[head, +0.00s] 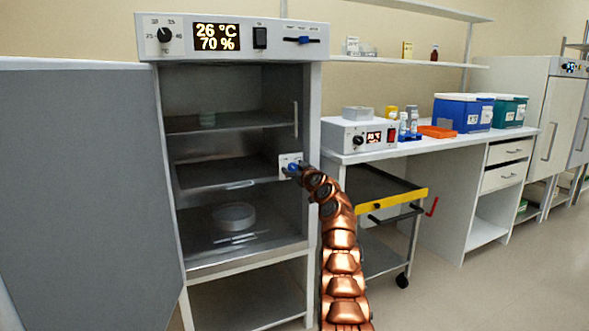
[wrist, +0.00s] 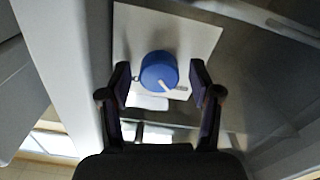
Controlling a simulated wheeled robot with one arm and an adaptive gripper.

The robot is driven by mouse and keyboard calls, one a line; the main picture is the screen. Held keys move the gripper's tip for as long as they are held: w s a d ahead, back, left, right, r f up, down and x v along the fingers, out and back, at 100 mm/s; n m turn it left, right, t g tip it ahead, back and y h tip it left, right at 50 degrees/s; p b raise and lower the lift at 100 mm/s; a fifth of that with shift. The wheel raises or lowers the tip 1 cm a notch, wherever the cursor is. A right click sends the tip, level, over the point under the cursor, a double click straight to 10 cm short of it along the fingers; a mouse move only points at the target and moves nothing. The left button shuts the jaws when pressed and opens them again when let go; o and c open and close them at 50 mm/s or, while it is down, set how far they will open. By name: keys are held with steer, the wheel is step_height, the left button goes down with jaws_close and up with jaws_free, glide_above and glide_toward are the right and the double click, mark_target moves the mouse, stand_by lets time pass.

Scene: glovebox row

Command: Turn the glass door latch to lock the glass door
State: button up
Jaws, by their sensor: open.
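The glass door latch is a blue round knob (wrist: 158,70) with a white pointer mark on a white square plate (wrist: 195,38). In the head view the latch plate (head: 284,160) sits at the right edge of the cabinet opening. The clear glass door, with an upright handle (head: 296,118), appears to lie across the opening; its exact edges are hard to see. My gripper (wrist: 160,80) is open, with one finger on each side of the knob. I cannot tell whether the fingers touch it. In the head view my gripper (head: 299,171) is small and partly hides the knob.
The cabinet's grey outer door (head: 85,170) stands wide open at left. Behind the glass are shelves with a round dish (head: 234,216). A cart with a yellow edge (head: 392,200) and a bench with a control box (head: 358,134) stand to the right. The right foreground floor is clear.

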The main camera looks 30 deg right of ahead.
steer(key=c, duration=1.1)
steer(key=shift+c, duration=0.2)
